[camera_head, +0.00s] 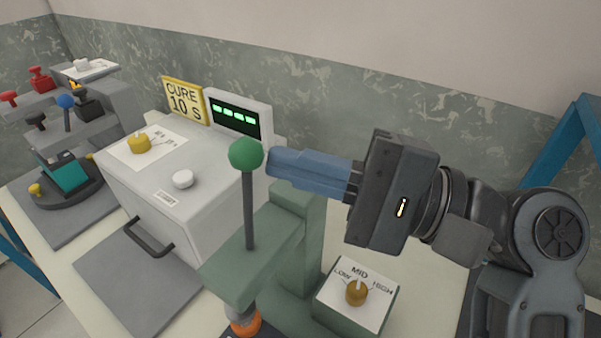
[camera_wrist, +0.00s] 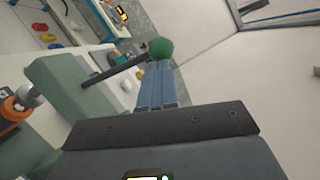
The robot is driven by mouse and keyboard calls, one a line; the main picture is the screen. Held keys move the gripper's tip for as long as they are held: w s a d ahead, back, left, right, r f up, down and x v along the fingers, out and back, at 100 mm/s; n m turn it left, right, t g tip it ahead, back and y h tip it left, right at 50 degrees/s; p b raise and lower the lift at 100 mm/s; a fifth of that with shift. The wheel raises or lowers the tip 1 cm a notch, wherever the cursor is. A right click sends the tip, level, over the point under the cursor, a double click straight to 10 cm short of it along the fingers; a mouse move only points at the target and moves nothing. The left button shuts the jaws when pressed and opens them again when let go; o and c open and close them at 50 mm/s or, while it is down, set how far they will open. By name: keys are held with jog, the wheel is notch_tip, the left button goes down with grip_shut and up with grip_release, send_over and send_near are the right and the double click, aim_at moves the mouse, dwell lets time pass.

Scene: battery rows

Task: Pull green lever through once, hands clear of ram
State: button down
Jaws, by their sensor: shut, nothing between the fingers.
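The green lever's ball knob (camera_head: 246,154) tops a dark rod (camera_head: 249,210) that stands upright on a green press (camera_head: 290,225). My gripper (camera_head: 272,162) is shut and empty, its blue fingers level and pointing left. The fingertips are right beside the knob's right side; I cannot tell whether they touch it. In the wrist view the knob (camera_wrist: 159,48) shows just beyond the tips of the fingers (camera_wrist: 156,68). The ram (camera_head: 242,312) is below the press head, with an orange ring (camera_head: 246,324) under it, partly cut off by the frame.
A dial box (camera_head: 357,292) marked LOW, MID, HIGH stands right of the press. A white curing box (camera_head: 180,190) with a handle, a display and a "CURE 10 S" sign (camera_head: 183,101) stands to the left. Other levers and a teal part (camera_head: 62,172) are farther left.

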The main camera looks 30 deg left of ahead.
jog(key=s+n+h, duration=0.2)
jog(key=s+n, duration=0.5)
jog(key=shift+s+a+r+n+h, duration=0.15)
jog(key=shift+s+a+n+h, duration=0.1)
jog(key=shift+a+n+h, duration=0.05)
jog(key=shift+s, duration=0.1)
dwell(0.7)
